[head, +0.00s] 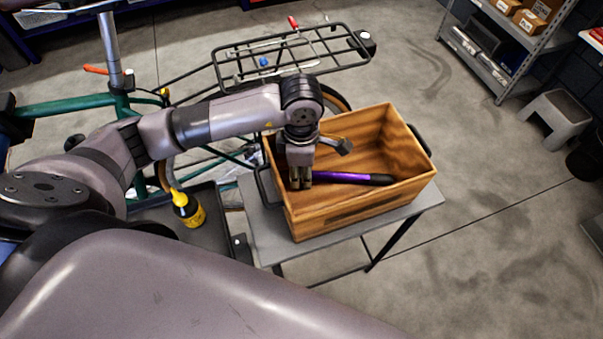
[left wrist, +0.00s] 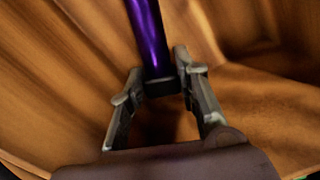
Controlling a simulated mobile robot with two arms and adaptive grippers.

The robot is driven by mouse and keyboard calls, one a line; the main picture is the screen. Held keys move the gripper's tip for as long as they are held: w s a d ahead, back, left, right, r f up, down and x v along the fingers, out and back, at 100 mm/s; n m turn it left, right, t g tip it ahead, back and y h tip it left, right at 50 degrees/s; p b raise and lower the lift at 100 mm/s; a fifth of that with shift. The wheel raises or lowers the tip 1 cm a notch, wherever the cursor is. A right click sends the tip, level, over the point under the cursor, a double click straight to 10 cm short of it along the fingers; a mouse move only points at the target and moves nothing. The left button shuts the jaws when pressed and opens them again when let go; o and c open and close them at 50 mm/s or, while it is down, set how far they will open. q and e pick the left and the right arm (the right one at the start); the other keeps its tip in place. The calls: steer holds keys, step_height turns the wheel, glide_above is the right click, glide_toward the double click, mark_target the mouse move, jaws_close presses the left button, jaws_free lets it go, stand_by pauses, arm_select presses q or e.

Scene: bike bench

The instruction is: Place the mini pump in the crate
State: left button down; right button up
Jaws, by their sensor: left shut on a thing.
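The mini pump (head: 345,177), a purple tube with black ends, is inside the wooden crate (head: 355,205), lying roughly level below the rim. My left gripper (head: 300,184) reaches down into the crate from the left and is shut on one end of the pump. In the left wrist view the pump (left wrist: 148,35) runs away from the two fingers (left wrist: 160,85), with its black end between them. The wooden walls and floor of the crate (left wrist: 60,70) surround it. I cannot tell whether the pump touches the crate floor. My right gripper is not in view.
The crate stands on a small grey table (head: 262,222). A black tray with a yellow bottle (head: 188,209) is to its left. A green bike with a black rear rack (head: 290,55) is behind. A grey stool (head: 553,117) and shelving (head: 495,45) stand at the right.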

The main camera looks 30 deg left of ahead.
arm_select(q)
step_height(320, 180, down, 2)
steer(key=shift+f, duration=0.35)
steer(key=c, duration=1.2)
jaws_free()
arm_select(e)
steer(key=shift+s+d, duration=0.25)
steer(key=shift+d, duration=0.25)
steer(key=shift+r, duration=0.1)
arm_select(q)
steer(key=shift+r, duration=0.25)
step_height(320, 180, up, 10)
steer(key=shift+r+b, duration=0.25)
steer(key=shift+b, duration=0.75)
steer(key=shift+r, duration=0.65)
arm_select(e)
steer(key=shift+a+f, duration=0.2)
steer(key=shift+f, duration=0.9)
